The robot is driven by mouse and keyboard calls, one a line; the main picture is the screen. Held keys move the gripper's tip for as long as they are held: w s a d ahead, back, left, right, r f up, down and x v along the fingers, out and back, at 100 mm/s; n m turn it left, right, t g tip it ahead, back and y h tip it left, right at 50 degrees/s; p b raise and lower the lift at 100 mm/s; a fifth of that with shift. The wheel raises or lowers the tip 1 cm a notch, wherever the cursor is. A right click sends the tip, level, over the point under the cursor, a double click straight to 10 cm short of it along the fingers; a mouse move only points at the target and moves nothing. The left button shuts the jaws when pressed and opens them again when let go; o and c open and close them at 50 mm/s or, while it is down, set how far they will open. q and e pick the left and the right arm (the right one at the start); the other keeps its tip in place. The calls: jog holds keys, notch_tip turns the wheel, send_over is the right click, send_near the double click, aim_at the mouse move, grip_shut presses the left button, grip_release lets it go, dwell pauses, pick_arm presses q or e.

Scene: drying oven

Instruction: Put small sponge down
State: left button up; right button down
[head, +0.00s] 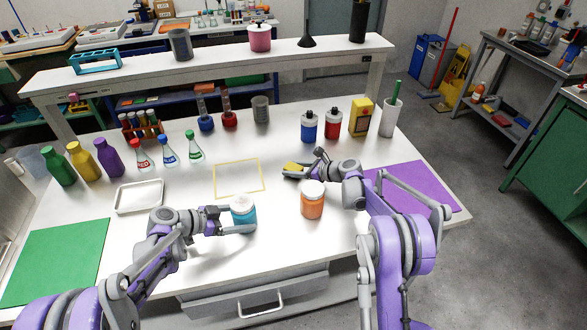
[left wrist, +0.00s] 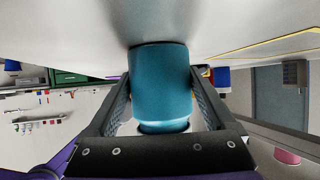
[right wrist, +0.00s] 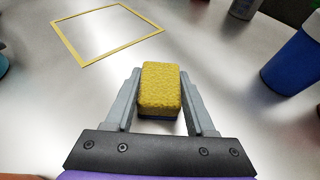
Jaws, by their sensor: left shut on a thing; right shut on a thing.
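The small yellow sponge (head: 293,168) is between the fingers of my right gripper (head: 296,172), right of the yellow outlined square (head: 262,177). In the right wrist view, the sponge (right wrist: 160,88) sits between both fingers of the gripper (right wrist: 160,100), close to the white tabletop; I cannot tell whether it touches it. The outlined square (right wrist: 68,45) lies ahead and to the left there. My left gripper (head: 236,218) is shut on a teal jar (head: 242,211) with a white lid. The teal jar (left wrist: 161,85) fills the space between the fingers in the left wrist view.
An orange jar (head: 312,203) stands between my arms. Blue (head: 309,128) and red (head: 333,124) bottles, a yellow box (head: 361,118) and flasks (head: 168,151) stand further back. A white tray (head: 139,197) is at left. The outlined square is empty.

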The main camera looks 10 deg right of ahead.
jog(key=shift+c, duration=1.2)
grip_release()
jog(key=shift+r, duration=0.1)
jog(key=shift+s+d+r, duration=0.15)
jog(key=shift+s+d, duration=0.05)
jog(key=shift+d, duration=0.05)
jog(key=v, duration=1.1)
jog(key=shift+s+d+r, duration=0.1)
jog(key=shift+s+r, duration=0.05)
